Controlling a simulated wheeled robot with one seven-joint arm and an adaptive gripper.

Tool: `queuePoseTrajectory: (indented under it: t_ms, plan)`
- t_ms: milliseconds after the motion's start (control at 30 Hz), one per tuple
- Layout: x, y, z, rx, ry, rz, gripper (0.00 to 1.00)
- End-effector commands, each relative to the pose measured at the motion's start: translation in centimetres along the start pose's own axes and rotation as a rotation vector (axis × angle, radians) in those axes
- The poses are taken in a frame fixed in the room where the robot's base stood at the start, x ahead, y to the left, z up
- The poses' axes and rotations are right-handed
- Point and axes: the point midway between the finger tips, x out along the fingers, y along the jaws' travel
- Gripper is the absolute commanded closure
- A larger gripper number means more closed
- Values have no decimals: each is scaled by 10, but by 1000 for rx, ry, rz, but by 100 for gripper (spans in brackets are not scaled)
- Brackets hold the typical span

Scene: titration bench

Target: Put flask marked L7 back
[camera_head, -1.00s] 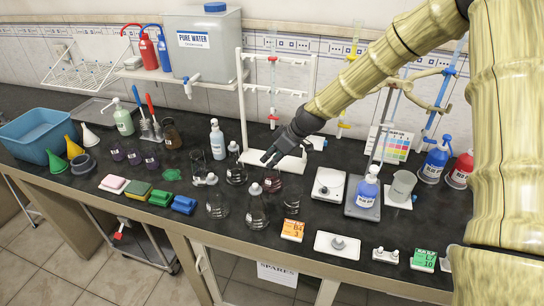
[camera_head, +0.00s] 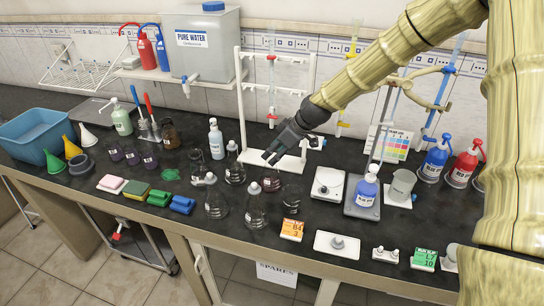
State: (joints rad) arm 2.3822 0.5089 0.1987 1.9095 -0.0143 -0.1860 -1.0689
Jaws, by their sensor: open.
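Several clear glass flasks stand in the middle of the bench: a stoppered flask (camera_head: 216,204) at the front left, another stoppered flask (camera_head: 256,212) at the front, and one (camera_head: 235,171) further back. I cannot read a mark L7 on any of them. A green card (camera_head: 424,260) at the front right appears to read L7 10. My gripper (camera_head: 269,158) is open and empty, above the foot of the white burette stand (camera_head: 287,164). Below it is a small vessel with reddish contents (camera_head: 271,183), apart from the fingers.
Sponges (camera_head: 136,192) line the front left edge.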

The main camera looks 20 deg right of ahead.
Motion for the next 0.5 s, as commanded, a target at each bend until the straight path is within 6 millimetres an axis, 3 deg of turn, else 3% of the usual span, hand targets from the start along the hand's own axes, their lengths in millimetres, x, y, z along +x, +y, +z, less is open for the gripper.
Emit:
queuePoseTrajectory:
  t_ms: [500]
  plan:
    - [-61, 1, 1, 0, 2, 2, 46]
